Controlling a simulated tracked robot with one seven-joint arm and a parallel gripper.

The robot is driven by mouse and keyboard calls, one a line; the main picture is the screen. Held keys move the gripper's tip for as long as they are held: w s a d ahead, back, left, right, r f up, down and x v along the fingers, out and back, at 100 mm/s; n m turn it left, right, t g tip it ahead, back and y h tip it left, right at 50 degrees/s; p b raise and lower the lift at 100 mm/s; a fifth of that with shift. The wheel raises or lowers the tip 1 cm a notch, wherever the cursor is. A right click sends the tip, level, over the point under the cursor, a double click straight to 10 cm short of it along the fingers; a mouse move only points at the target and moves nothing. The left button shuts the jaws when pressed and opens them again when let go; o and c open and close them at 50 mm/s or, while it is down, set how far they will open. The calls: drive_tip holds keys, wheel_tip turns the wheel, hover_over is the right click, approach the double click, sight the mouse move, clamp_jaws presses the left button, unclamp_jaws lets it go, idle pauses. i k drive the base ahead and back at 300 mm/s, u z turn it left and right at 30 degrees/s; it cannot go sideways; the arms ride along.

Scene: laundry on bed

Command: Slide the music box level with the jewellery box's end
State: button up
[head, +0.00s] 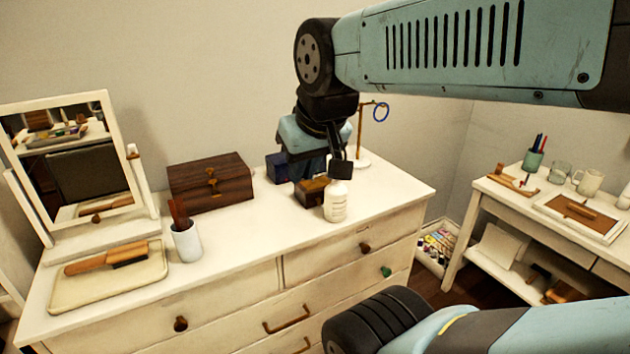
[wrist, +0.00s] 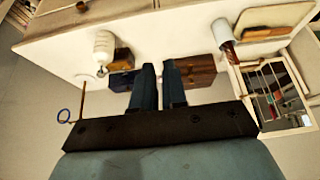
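The jewellery box is likely the dark wooden chest with a brass clasp (head: 210,183), against the wall on the dresser; it shows in the wrist view (wrist: 200,70). Right of it, with a gap, stands a small dark blue box (head: 276,168), also in the wrist view (wrist: 121,82). A small brown box (head: 312,192) stands in front of it (wrist: 123,60). I cannot tell which small box is the music box. My gripper (wrist: 159,64) points down, its fingers between the blue box and the chest. A narrow gap shows between the fingers; contact is unclear.
A white bottle (head: 335,202) stands beside the brown box. A stand with a blue ring (head: 381,111) is behind, right. The dresser's front middle is clear.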

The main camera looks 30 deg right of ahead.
sight(305, 192)
drive_tip(key=z, duration=1.15)
drive_tip(key=i, duration=0.1)
drive_tip(key=u, duration=2.6)
drive_tip(key=k, duration=0.9)
drive_tip(key=z, duration=1.95)
drive_tip(key=i, duration=1)
drive_tip(key=z, duration=0.05)
